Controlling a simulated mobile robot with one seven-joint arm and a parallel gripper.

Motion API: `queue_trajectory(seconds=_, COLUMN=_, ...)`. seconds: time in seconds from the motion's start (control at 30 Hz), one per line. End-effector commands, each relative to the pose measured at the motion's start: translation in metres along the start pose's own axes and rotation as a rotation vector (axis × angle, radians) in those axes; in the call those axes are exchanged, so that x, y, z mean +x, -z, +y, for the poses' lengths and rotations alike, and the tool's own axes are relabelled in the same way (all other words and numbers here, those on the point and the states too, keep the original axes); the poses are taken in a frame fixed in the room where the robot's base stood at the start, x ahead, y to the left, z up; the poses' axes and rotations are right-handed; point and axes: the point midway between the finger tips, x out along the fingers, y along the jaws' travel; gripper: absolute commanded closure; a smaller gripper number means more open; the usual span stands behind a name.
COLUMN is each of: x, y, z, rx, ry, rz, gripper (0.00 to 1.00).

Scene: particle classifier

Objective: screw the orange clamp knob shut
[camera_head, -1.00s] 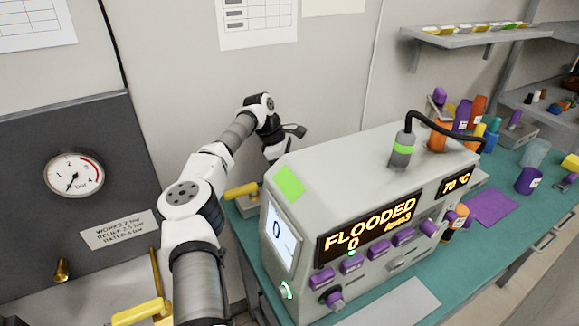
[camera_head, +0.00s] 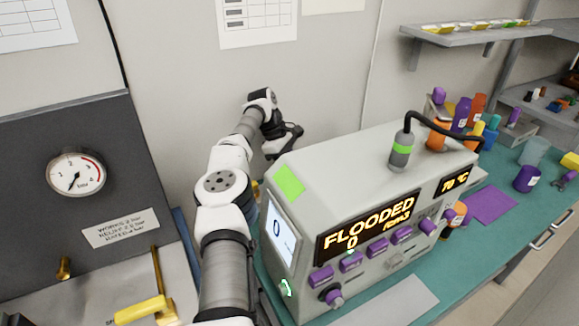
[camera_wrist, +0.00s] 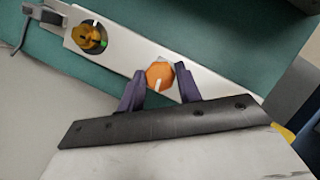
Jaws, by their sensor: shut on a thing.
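The orange clamp knob (camera_wrist: 159,75) is in the wrist view, a small faceted knob with a white mark on its face. It sits on a pale flat bar above the teal bench top. My gripper (camera_wrist: 160,82) has its two purple fingers on either side of the knob, shut on it. In the head view my arm reaches behind the grey instrument (camera_head: 345,165), which hides my fingertips and the knob.
A yellow part (camera_wrist: 90,38) sits in a dark round opening at the other end of the bar, with a grey bracket (camera_wrist: 42,18) beyond. The instrument's display (camera_head: 368,228) reads FLOODED. A gauge panel (camera_head: 110,130) stands left of my arm.

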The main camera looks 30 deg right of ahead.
Motion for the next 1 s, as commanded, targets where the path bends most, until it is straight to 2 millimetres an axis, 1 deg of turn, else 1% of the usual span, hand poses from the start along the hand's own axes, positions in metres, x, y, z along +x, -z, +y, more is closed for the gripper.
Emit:
queue_trajectory(seconds=0.07, x=-0.0007, y=0.0003, z=0.0001, rx=-0.001, ry=-0.001, rz=0.002, gripper=0.89)
queue_trajectory(seconds=0.1, x=-0.0007, y=0.0003, z=0.0001, rx=-0.001, ry=-0.001, rz=0.002, gripper=0.62)
queue_trajectory(seconds=0.23, x=-0.0005, y=0.0003, z=0.0001, rx=-0.001, ry=-0.001, rz=0.001, gripper=0.45)
queue_trajectory(seconds=0.67, x=0.0001, y=0.0008, z=-0.0006, rx=-0.021, ry=-0.009, rz=0.0, gripper=0.44)
queue_trajectory(seconds=0.83, x=0.0006, y=0.0012, z=-0.0015, rx=-0.097, ry=-0.042, rz=0.0, gripper=0.44)
queue_trajectory(seconds=1.0, x=0.0011, y=0.0015, z=-0.0023, rx=-0.229, ry=-0.097, rz=0.0, gripper=0.44)
